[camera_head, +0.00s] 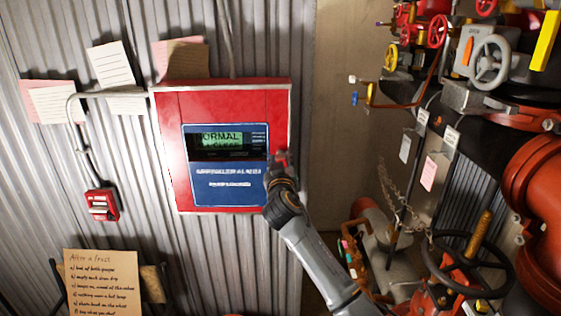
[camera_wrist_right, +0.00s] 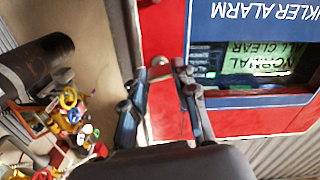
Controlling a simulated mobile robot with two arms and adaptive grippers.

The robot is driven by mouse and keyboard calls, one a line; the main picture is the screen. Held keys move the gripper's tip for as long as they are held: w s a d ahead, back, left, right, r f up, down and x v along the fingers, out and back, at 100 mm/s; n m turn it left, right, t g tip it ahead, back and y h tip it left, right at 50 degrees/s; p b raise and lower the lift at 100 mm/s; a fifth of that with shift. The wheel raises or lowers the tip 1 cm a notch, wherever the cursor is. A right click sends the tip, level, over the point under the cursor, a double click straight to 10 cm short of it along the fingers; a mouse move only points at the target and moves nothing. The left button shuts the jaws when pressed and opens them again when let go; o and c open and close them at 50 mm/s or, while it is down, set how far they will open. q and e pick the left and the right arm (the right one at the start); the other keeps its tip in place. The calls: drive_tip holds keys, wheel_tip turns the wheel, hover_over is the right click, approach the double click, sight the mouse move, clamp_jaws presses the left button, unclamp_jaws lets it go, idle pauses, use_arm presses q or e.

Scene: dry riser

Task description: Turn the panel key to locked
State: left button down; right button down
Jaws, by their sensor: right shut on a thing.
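The red alarm panel (camera_head: 223,97) hangs on the corrugated wall, with a blue face and a lit green screen (camera_head: 222,140) reading "NORMAL" and "ALL CLEAR". My right gripper (camera_head: 279,168) is at the panel's right edge, beside the blue face. In the right wrist view, the fingers of the gripper (camera_wrist_right: 155,78) close around a small metallic piece, the panel key (camera_wrist_right: 160,62), in front of the red panel (camera_wrist_right: 160,25). The fingers hide most of the key, so I cannot tell which way it is turned. My left gripper is out of view.
A small red call point (camera_head: 101,204) is on the wall at left, with pinned papers (camera_head: 118,65) above. A handwritten note (camera_head: 101,282) is at lower left. Red pipes and valve wheels (camera_head: 491,62) crowd the right side. The wall below the panel is clear.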

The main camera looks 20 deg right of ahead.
drive_tip(key=n, duration=0.3)
drive_tip(key=shift+n+p, duration=0.3)
drive_tip(key=shift+p, duration=0.1)
drive_tip(key=n+p, duration=0.1)
drive_tip(key=n, duration=0.2)
drive_tip(key=shift+r+n, duration=0.1)
drive_tip(key=shift+n, duration=0.2)
drive_tip(key=n+p, duration=0.2)
drive_tip(key=n, duration=0.2)
drive_tip(key=shift+n, duration=0.3)
drive_tip(key=shift+n+p, duration=0.65)
drive_tip(key=shift+n, duration=0.85)
drive_tip(key=c, duration=1)
unclamp_jaws()
drive_tip(key=shift+c, duration=0.2)
drive_tip(key=shift+s, duration=0.1)
